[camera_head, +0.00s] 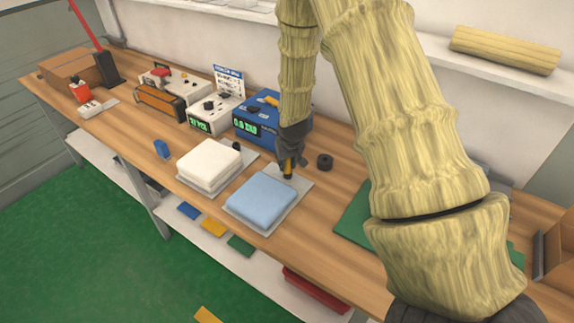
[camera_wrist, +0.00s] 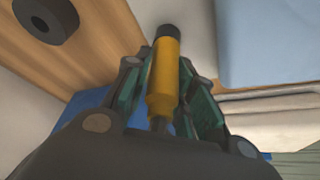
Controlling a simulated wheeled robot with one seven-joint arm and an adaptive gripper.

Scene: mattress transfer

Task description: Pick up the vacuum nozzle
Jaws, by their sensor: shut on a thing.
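The vacuum nozzle (camera_wrist: 164,75) is a yellow-orange cylinder with a dark tip. In the wrist view it sits between the fingers of my gripper (camera_wrist: 165,95), which is shut on it. In the head view my gripper (camera_head: 289,160) points down just behind the light blue mattress (camera_head: 262,200), with the nozzle (camera_head: 288,166) showing as a small orange piece at the fingertips. The nozzle's dark end is over or near the grey plate under the blue mattress. I cannot tell whether it touches the plate.
A white mattress stack (camera_head: 209,164) lies left of the blue one. A black ring (camera_head: 324,162) lies to the right of my gripper. A blue device with a display (camera_head: 262,125) stands behind it. A green mat (camera_head: 354,222) lies at right, partly hidden by my arm.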

